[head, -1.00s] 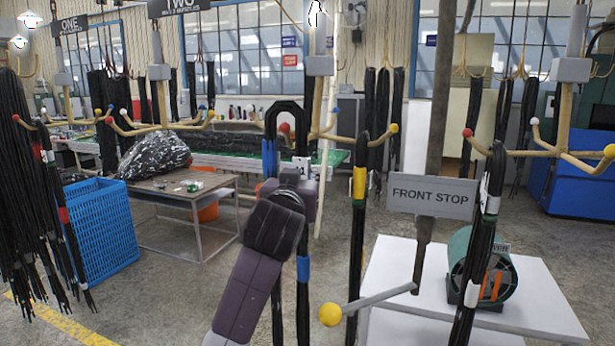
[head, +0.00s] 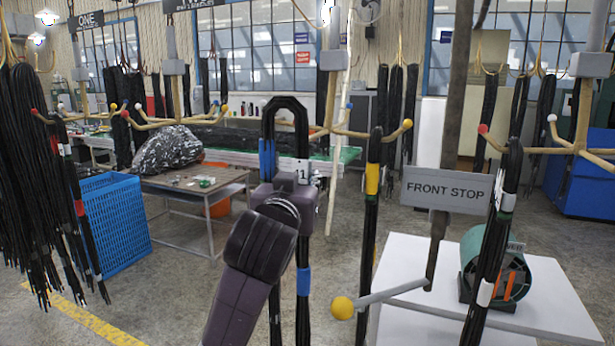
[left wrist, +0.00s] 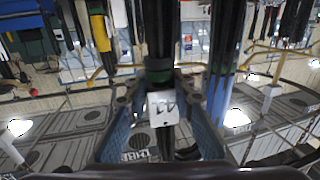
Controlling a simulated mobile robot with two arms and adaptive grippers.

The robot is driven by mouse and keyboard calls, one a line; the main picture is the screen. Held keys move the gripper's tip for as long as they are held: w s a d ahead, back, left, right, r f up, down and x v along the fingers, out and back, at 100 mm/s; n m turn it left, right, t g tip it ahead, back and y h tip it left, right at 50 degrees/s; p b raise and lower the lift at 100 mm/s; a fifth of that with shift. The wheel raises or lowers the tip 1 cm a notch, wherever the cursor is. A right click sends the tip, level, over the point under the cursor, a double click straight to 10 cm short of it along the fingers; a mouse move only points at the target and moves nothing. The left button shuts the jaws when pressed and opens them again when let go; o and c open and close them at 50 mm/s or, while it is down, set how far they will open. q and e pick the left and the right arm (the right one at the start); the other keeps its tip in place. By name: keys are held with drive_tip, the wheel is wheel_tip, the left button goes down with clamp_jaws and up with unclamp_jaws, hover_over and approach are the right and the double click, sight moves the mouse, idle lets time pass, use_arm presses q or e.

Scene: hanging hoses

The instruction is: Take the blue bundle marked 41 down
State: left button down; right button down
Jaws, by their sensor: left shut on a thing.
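The bundle marked 41 (head: 303,215) is a looped black hose with blue bands and a white tag, partly covered in the head view so only the tag's last digit is clear. My left gripper (head: 287,188) is shut on it below the loop. In the left wrist view, the gripper's fingers (left wrist: 163,98) lie on both sides of the black hose (left wrist: 158,35), with its white tag (left wrist: 163,108) between them. The loop's top stands above the rack's wooden arms (head: 330,130); whether it still touches a peg is hidden. My right gripper is out of view.
A yellow-banded bundle (head: 372,180) hangs close on the right. A FRONT STOP sign (head: 447,190) and a yellow-ended bar (head: 343,307) stand near it. A white table (head: 415,265) holds a green reel (head: 490,262). A blue crate (head: 117,225) stands left.

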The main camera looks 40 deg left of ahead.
use_arm(q)
drive_tip(key=shift+a+p+v, duration=0.2)
drive_tip(key=shift+v, duration=0.9)
drive_tip(key=shift+a+p+v, duration=0.2)
drive_tip(key=shift+v, duration=0.9)
drive_tip(key=shift+s+r, duration=0.15)
drive_tip(key=shift+s, duration=0.05)
